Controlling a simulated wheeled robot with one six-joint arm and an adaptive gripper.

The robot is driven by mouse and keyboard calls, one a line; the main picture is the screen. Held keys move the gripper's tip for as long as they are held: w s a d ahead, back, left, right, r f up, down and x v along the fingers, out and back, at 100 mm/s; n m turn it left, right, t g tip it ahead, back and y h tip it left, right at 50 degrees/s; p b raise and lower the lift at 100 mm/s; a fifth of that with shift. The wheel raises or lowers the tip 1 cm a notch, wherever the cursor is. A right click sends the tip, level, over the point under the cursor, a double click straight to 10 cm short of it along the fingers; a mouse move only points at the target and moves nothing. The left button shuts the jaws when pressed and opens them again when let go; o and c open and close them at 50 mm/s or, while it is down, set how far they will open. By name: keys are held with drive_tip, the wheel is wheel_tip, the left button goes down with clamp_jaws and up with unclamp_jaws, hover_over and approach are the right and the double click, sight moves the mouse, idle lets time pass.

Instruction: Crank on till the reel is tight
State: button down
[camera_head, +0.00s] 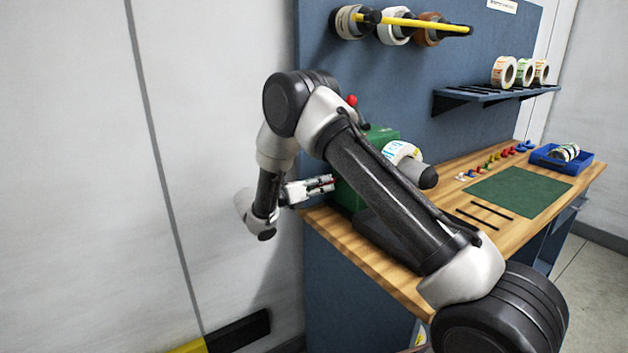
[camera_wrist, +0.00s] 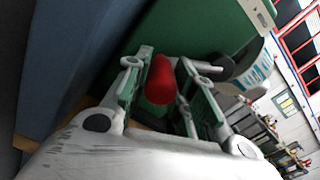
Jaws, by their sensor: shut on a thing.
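The label rewinder is a green box (camera_head: 382,136) at the near left end of the wooden bench, largely hidden behind my arm. Its green side (camera_wrist: 195,40) fills the upper middle of the wrist view. A white label reel (camera_head: 402,152) with blue print shows on its right side, and the reel's edge also shows in the wrist view (camera_wrist: 254,72). The red crank knob (camera_wrist: 161,80) stands between my fingers. My gripper (camera_head: 331,184) is shut on this knob at the left side of the box. The crank arm behind the knob is mostly hidden.
A blue back panel (camera_head: 400,85) holds a yellow rod (camera_head: 415,22) with several rolls. A shelf (camera_head: 490,97) carries more rolls. A green mat (camera_head: 520,190), coloured pegs and a blue tray (camera_head: 582,164) occupy the bench's right part. A white wall stands left.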

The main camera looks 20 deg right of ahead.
drive_tip(key=f+n, duration=0.1)
drive_tip(key=s+n, duration=0.1)
drive_tip(key=n, duration=0.1)
drive_tip(key=shift+s+d+f, duration=0.2)
drive_tip(key=shift+s+f, duration=0.05)
drive_tip(key=shift+f, duration=0.15)
drive_tip(key=n, duration=0.1)
drive_tip(key=s+f+n, duration=0.1)
drive_tip(key=shift+s+d+n, duration=0.25)
drive_tip(key=shift+s+n, duration=0.05)
drive_tip(key=shift+n, duration=0.1)
drive_tip(key=shift+s+d+f+n, duration=0.2)
drive_tip(key=shift+s+n, duration=0.25)
drive_tip(key=shift+n, duration=0.15)
drive_tip(key=shift+s+d+f+n, duration=0.1)
drive_tip(key=shift+s+f+n, duration=0.1)
drive_tip(key=shift+s+n, duration=0.3)
drive_tip(key=shift+s+d+f+n, duration=0.1)
drive_tip(key=shift+s+d+n, duration=0.1)
drive_tip(key=shift+s+n, duration=0.5)
drive_tip(key=shift+s+d+f+n, duration=0.15)
drive_tip(key=shift+s+n, duration=0.1)
drive_tip(key=shift+n, duration=0.75)
drive_tip(key=shift+r, duration=0.1)
drive_tip(key=c, duration=1.5)
unclamp_jaws()
drive_tip(key=shift+o, duration=0.2)
